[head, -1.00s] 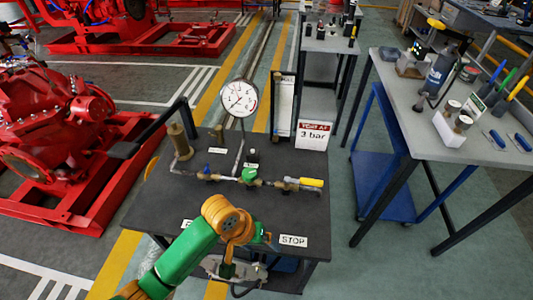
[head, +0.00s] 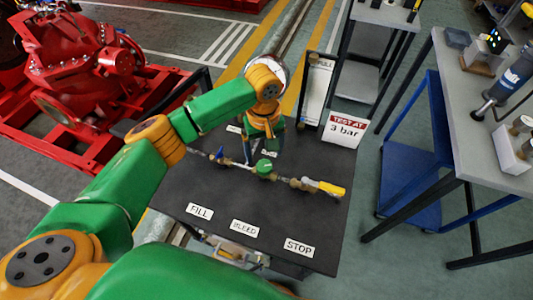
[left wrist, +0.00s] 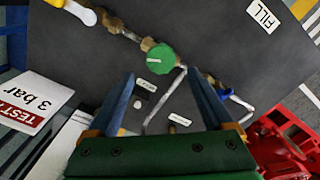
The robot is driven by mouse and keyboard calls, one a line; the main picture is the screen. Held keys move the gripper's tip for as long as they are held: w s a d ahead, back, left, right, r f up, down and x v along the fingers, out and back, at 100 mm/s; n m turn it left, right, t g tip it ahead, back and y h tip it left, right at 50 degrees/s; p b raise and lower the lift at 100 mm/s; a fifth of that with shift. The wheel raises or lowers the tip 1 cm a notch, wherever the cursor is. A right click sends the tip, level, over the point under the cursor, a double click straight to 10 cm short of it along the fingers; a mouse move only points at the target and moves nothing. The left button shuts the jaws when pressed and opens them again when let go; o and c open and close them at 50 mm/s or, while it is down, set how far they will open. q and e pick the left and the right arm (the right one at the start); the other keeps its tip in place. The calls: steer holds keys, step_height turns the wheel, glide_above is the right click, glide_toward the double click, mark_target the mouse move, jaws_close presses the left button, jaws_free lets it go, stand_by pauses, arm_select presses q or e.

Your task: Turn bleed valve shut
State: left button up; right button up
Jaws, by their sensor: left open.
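The bleed valve has a round green knob (head: 264,167) in the middle of the brass pipe line on the dark bench top (head: 180,180). In the left wrist view the green knob (left wrist: 160,58) has a pale line across it and lies just beyond and between the fingertips. My left gripper (head: 262,146) is open and points down just behind the knob; its two blue fingers (left wrist: 159,78) are spread and empty. I cannot tell any contact with the knob. My right gripper does not show.
A blue-handled valve (head: 219,154) and a yellow-handled valve (head: 328,189) flank the knob. FILL (head: 199,211), BLEED (head: 243,228) and STOP (head: 299,247) labels lie in front. A "TEST AT 3 bar" sign (head: 344,129) stands right. My arm mostly hides the gauge (head: 281,72).

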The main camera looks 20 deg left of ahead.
mark_target(265, 165)
arm_select(q)
steer(key=f, duration=0.2)
steer(key=s+f, duration=0.1)
steer(key=f, duration=0.1)
steer(key=shift+w+f, duration=0.25)
jaws_close()
steer(key=shift+s+d+r+m+p, duration=0.1)
steer(key=shift+r+m+p, duration=0.1)
steer(key=shift+m+p, duration=1.4)
steer(key=shift+m, duration=0.3)
steer(key=m+p, duration=0.1)
steer(key=m, duration=0.1)
steer(key=shift+m, duration=0.4)
steer(key=m+p, duration=0.1)
steer(key=m, duration=0.1)
steer(key=shift+m, duration=0.3)
steer(key=m+p, duration=0.1)
steer(key=m, duration=0.5)
steer(key=shift+f, duration=0.15)
steer(key=m, duration=0.3)
steer(key=shift+d+m, duration=0.1)
steer(key=shift+m, duration=2.3)
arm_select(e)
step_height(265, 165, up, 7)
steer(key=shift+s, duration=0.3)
